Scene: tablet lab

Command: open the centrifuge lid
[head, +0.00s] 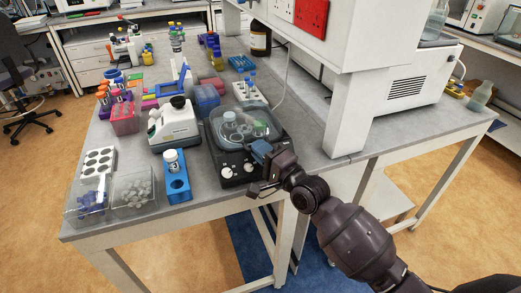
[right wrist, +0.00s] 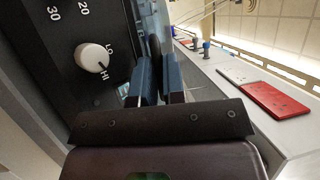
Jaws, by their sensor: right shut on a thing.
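The centrifuge (head: 235,165) is a black box with white knobs on its front and a clear domed lid (head: 243,122) on top. The lid looks lowered over the rotor, where a few tubes show through. My right gripper (head: 261,150) is at the front right edge of the lid. In the right wrist view its blue fingers (right wrist: 159,80) are shut on a dark, thin part at the lid's front edge, beside a white knob (right wrist: 91,57). The held part is mostly hidden by the fingers. My left gripper is in neither view.
A white vortex mixer (head: 174,128) stands left of the centrifuge, with a blue tube holder (head: 177,188) in front of it. A rack of tubes (head: 249,92) stands behind. A white shelf post (head: 348,115) rises to the right. Bare table lies between post and centrifuge.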

